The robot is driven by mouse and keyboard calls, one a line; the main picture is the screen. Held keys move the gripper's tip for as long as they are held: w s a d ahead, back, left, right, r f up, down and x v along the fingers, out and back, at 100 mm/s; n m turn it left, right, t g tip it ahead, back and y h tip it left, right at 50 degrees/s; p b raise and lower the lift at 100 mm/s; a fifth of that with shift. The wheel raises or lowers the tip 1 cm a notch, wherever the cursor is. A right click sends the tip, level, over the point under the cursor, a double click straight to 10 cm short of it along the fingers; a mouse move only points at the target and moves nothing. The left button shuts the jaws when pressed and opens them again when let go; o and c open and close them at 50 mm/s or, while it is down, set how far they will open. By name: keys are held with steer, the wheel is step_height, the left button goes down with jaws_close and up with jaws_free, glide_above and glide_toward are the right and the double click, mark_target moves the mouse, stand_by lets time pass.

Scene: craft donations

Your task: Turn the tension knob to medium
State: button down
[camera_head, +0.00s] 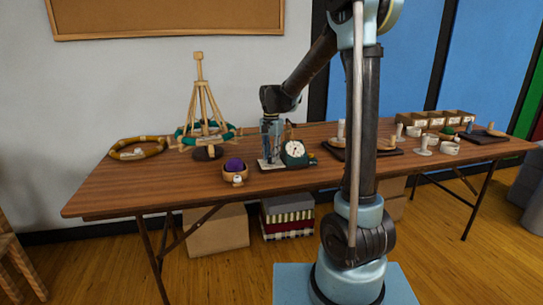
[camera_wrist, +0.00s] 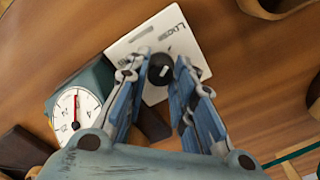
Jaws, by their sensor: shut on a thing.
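The tension knob (camera_wrist: 161,70) is small, round and black, with a short white mark across it. It sits on a white plate (camera_wrist: 135,45) that bears the word "Loose" near its edge and other faint marks. My gripper (camera_wrist: 160,64) is shut on the knob, one blue finger on each side. In the head view my gripper (camera_head: 270,140) points down over the plate, and the knob cannot be made out there. A dial gauge (camera_wrist: 76,112) with a white face and a red needle is in a dark green housing beside the plate; it also shows in the head view (camera_head: 295,149).
On the brown table (camera_head: 130,187), a wooden bowl (camera_head: 235,177) with a purple ball stands left of the plate. A wooden stand (camera_head: 199,100) with a green ring is behind it. Dark trays (camera_head: 485,136) and several small pots are at the right. The front left is clear.

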steer(key=shift+n, duration=0.5)
steer(key=n, duration=0.4)
steer(key=shift+n, duration=0.4)
steer(key=n, duration=0.6)
steer(key=c, duration=1.3)
jaws_free()
step_height(320, 180, up, 12)
steer(key=shift+w+f, duration=0.1)
steer(key=shift+d, duration=0.1)
